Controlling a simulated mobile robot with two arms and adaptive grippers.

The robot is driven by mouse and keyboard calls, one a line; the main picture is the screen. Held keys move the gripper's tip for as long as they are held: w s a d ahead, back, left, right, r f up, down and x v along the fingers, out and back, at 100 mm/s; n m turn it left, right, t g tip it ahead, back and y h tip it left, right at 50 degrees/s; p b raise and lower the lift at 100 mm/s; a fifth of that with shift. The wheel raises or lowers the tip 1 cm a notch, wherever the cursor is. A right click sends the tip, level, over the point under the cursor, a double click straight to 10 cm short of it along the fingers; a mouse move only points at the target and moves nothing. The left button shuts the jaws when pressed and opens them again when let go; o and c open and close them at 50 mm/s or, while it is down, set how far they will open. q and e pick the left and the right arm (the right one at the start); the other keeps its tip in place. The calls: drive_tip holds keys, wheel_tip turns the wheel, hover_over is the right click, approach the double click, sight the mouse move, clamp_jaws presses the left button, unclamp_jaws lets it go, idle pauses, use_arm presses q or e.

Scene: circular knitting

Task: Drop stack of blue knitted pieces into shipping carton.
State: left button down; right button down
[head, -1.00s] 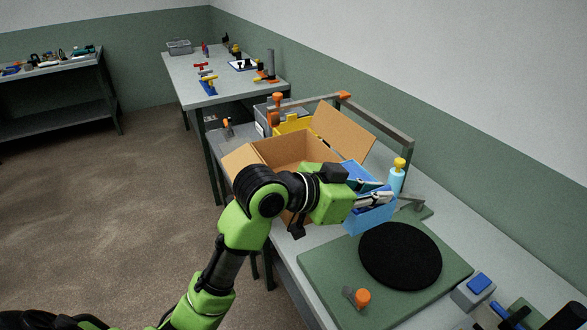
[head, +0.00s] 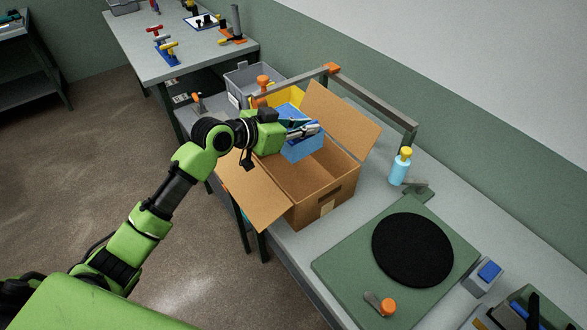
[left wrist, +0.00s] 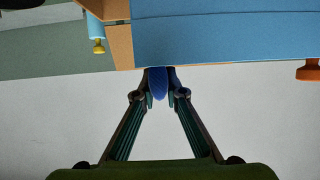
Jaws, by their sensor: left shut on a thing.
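The stack of blue knitted pieces (head: 303,148) is held by my left gripper (head: 312,130), which is shut on it. The stack hangs over the open shipping carton (head: 322,205), toward its far left part. In the left wrist view the fingers (left wrist: 157,85) close on a blue edge, and the blue stack (left wrist: 225,40) fills the upper right. The carton is brown with its flaps spread outward; its inside looks empty where I can see it. Whether the stack is above the rim or partly within cannot be told. My right gripper is not in view.
A green board with a black disc (head: 412,250) and an orange-knobbed tool (head: 382,304) lies right of the carton. A light blue bottle with a yellow cap (head: 400,167) stands behind. A grey bin (head: 250,80) and a grey frame (head: 375,97) are beyond the carton.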

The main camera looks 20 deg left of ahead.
sight(305, 143)
use_arm(q)
drive_tip(key=shift+s+d+f+b, duration=0.1)
drive_tip(key=shift+f+b, duration=0.25)
drive_tip(key=shift+f, duration=0.25)
wheel_tip(305, 143, down, 3)
drive_tip(key=b, duration=0.2)
drive_tip(key=shift+b, duration=0.35)
drive_tip(key=shift+f+b, duration=0.4)
drive_tip(key=shift+f, duration=0.15)
drive_tip(key=shift+r, duration=0.1)
drive_tip(key=c, duration=2.1)
unclamp_jaws()
drive_tip(key=shift+o, duration=0.6)
